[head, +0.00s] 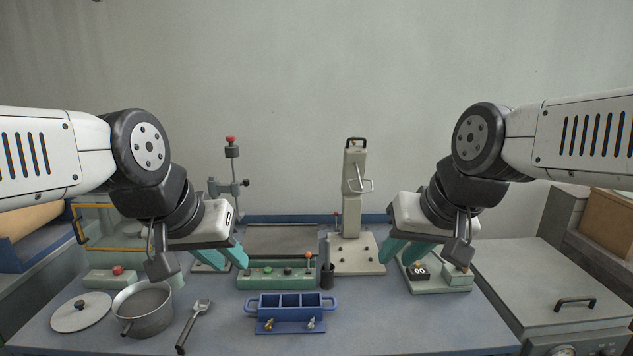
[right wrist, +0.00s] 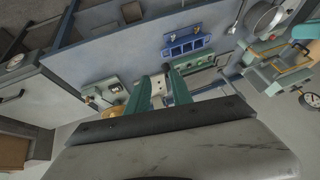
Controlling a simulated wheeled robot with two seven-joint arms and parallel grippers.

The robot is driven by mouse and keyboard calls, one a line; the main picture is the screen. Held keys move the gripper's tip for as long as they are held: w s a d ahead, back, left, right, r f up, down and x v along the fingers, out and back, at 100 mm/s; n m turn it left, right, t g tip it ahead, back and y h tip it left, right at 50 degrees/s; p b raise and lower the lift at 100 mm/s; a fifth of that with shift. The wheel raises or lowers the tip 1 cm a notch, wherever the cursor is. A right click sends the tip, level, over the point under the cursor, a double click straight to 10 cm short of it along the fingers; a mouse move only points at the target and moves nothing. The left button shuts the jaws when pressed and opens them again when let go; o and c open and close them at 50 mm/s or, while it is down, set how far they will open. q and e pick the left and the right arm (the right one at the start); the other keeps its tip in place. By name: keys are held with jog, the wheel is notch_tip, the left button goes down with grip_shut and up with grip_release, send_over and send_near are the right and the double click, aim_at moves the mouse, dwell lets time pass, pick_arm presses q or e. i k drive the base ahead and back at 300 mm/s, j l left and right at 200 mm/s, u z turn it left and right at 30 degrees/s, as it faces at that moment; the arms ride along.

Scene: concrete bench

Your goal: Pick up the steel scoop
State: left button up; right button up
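The steel scoop (head: 195,322) lies on the bench at the front left, just right of the steel pot (head: 145,308). Its bowl end points away from me and its dark-tipped handle points toward the front edge. My left gripper (head: 228,257) hangs above and behind the scoop, clear of it, with teal fingers apart and nothing between them. My right gripper (head: 405,252) is far to the right of the scoop. Its two fingers also show apart and empty in the right wrist view (right wrist: 160,90).
A pot lid (head: 81,312) lies left of the pot. A blue divided holder (head: 291,308) stands right of the scoop. Behind are a button panel (head: 277,275), a lever press (head: 355,215) and a counter box (head: 437,278). The front right of the bench is clear.

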aim_at(202, 306)
jog(key=u, duration=1.4)
